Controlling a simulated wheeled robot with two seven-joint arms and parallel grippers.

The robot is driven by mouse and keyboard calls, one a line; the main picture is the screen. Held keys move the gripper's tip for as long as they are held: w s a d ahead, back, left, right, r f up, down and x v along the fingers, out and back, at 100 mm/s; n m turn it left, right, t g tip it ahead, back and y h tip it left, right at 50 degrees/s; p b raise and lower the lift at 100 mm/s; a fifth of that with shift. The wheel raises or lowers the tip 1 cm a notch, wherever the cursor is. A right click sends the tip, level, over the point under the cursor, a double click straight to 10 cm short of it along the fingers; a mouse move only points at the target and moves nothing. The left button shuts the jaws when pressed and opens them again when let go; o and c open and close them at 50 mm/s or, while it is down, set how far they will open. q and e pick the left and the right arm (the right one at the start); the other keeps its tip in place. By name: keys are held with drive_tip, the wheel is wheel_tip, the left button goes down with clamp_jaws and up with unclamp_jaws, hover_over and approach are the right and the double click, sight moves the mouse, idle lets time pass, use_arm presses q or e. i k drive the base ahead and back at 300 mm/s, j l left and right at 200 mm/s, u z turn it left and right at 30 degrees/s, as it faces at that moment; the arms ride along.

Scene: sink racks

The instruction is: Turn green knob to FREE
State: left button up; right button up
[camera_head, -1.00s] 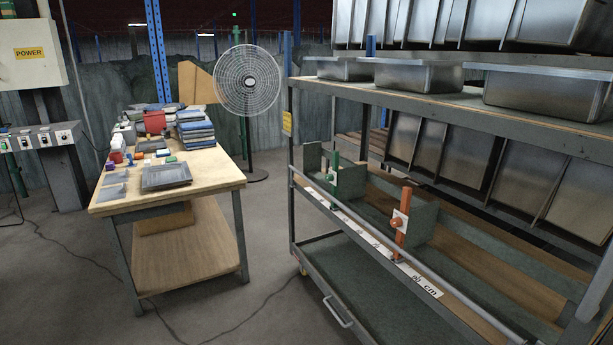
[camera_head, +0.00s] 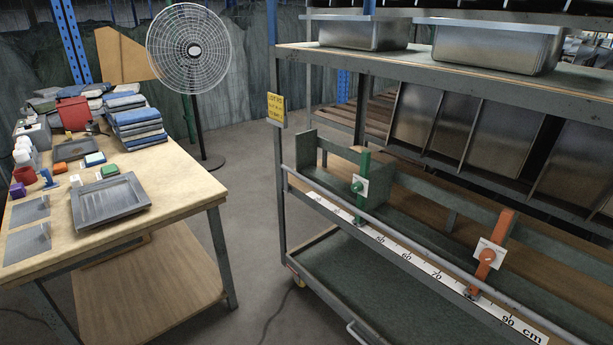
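The green knob (camera_head: 357,187) sits on a white plate on a green upright post (camera_head: 363,168), which stands at the rack's front rail near its left end. Any lettering on the plate is too small to read, so I cannot tell the knob's setting. A similar orange knob (camera_head: 487,255) on an orange post (camera_head: 500,236) stands further right along the same rail. Neither of my grippers shows in the head view.
The metal rack (camera_head: 280,190) fills the right side, with a ruler strip (camera_head: 421,265) along its front and steel bins (camera_head: 495,47) above. A wooden table (camera_head: 175,180) with folded cloths and a grey tray (camera_head: 110,201) stands left. A fan (camera_head: 189,49) stands behind.

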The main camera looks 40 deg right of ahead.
sight(356, 186)
drive_tip(key=i+z, duration=0.3)
drive_tip(key=i+j+z, duration=0.35)
drive_tip(key=i, duration=0.15)
drive_tip(key=i+j+z, duration=0.3)
drive_tip(key=i+l, duration=0.1)
